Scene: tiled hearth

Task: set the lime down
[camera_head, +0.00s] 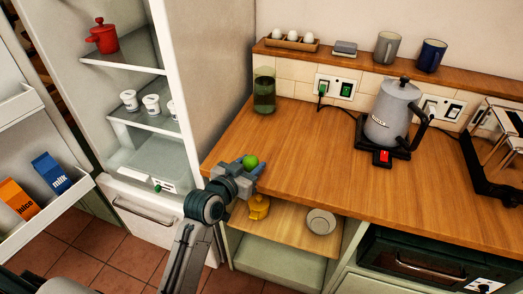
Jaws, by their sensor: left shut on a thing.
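The lime (250,162) is a small bright green ball near the left front corner of the wooden counter. My left gripper (248,166) is shut on the lime, with its grey fingers at the counter's left front edge. I cannot tell whether the lime touches the counter top (315,155) or is held just above it. My right gripper is not in view.
A green glass jar (264,93) stands behind the lime. A grey kettle (392,112) stands on its base further right. The open fridge (150,90) is at the left. The counter between jar and kettle is clear.

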